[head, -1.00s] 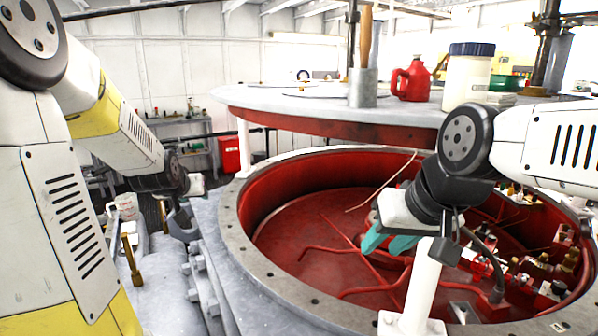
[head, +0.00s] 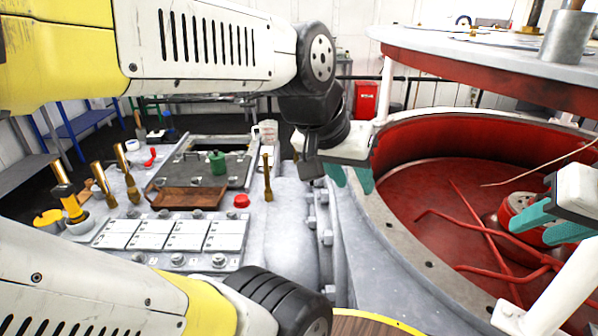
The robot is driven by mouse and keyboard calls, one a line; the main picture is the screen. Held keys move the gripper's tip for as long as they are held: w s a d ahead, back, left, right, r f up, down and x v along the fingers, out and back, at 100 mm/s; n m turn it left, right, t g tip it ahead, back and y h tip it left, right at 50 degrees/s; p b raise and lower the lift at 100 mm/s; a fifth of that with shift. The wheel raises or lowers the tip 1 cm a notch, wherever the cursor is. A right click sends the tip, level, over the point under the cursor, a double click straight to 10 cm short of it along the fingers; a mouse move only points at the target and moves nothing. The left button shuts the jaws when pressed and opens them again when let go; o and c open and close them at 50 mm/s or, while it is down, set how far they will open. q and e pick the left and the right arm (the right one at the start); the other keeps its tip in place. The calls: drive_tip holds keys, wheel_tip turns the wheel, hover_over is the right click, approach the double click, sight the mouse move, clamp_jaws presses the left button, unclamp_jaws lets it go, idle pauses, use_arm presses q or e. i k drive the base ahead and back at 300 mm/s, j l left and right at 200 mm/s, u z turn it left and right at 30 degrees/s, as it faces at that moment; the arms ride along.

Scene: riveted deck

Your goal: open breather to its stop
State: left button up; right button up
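I cannot tell for sure which part is the breather. A brass lever (head: 267,178) stands upright on the grey deck, left of my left gripper. A red round cap (head: 241,201) and a green knob (head: 217,162) are further left, the knob on a dark hatch panel (head: 200,180). My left gripper (head: 353,186) points down beside the rim of the big red basin, its teal fingers apart and empty. My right gripper (head: 530,232) is over the basin at the right edge, teal fingers apart, nothing seen between them. Neither touches a fitting.
The red basin (head: 440,215) with pipes inside fills the right; its raised lid (head: 470,62) hangs above. Several brass handles (head: 129,175), a rust-brown tray (head: 190,198) and white panels (head: 186,235) crowd the left deck. My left arm crosses above them.

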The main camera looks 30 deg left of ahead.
sight(241, 199)
drive_tip(key=u, duration=1.55)
drive_tip(key=k+j, duration=0.1)
drive_tip(key=j, duration=0.35)
drive_tip(key=k+j, duration=0.1)
drive_tip(key=j, duration=0.4)
drive_tip(key=k+j, duration=0.1)
drive_tip(key=j, duration=0.35)
drive_tip(key=i+j, duration=0.3)
drive_tip(key=i+j+z, duration=0.1)
drive_tip(key=i+j, duration=0.15)
drive_tip(key=j, duration=0.15)
drive_tip(key=i+l, duration=0.1)
drive_tip(key=i, duration=0.45)
